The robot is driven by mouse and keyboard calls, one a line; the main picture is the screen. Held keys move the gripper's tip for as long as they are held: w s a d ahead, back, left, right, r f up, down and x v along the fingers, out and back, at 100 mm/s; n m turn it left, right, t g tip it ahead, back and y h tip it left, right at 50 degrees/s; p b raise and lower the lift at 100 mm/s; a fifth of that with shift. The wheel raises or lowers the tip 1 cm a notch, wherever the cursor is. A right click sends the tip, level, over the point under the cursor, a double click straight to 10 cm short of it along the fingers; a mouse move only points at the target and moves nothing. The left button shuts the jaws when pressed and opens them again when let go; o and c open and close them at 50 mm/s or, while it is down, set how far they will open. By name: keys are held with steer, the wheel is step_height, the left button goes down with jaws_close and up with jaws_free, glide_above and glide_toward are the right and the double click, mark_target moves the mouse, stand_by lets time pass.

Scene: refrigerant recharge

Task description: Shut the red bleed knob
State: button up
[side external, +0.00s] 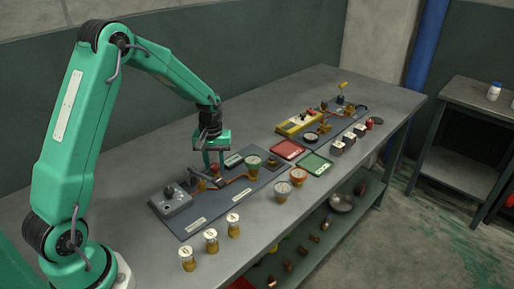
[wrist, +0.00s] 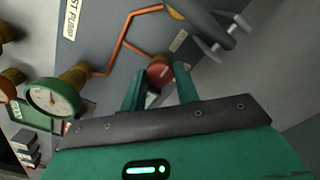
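The red bleed knob (wrist: 160,72) shows in the wrist view, between and just beyond my two green fingertips. It is round and sits at the end of a copper pipe (wrist: 122,40) on the dark panel. My gripper (wrist: 161,75) is open, one finger on each side of the knob's outline. I cannot tell whether the fingers touch it or how deep they reach. In the side view my gripper (side external: 213,160) points down low over the panel (side external: 192,222), and the knob is mostly hidden behind it there.
A green-rimmed gauge (wrist: 52,98) stands to the left in the wrist view. A grey lever-like part (wrist: 212,25) lies close to the upper right. In the side view, a grey valve block (side external: 170,200), red tray (side external: 287,150), green tray (side external: 315,163) and several small labelled jars (side external: 211,240) share the bench.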

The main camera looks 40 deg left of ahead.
steer(key=c, duration=0.4)
steer(key=shift+m, duration=0.4)
steer(key=m, duration=0.3)
steer(key=shift+m, duration=0.3)
steer(key=m, duration=0.4)
steer(key=shift+r, duration=0.1)
steer(key=m, duration=0.9)
steer(key=shift+w+m, duration=0.1)
steer(key=shift+m, duration=0.2)
